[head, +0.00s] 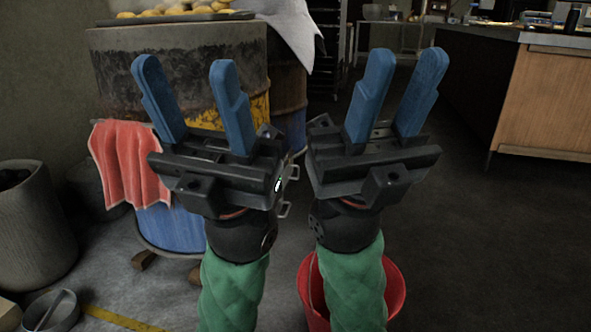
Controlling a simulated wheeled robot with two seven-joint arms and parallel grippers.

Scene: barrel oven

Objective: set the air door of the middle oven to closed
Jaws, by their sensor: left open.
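A barrel oven (175,75) stands at the left, scorched dark above, yellow and blue below, with round yellowish food on top. A second blue drum (290,100) stands just behind it to the right. I cannot tell which is the middle oven. No air door can be made out; my grippers and arms hide much of the near barrel's front. My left gripper (184,66) is open and empty, its blue fingers raised in front of the near barrel. My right gripper (407,56) is open and empty, to the right of the drums.
A red cloth (130,165) hangs on the near barrel's left side. A grey bin (28,225) and a metal pot (50,312) stand at the left. A red bucket (392,285) is behind my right arm. A wooden counter (545,100) stands at the right; the floor before it is clear.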

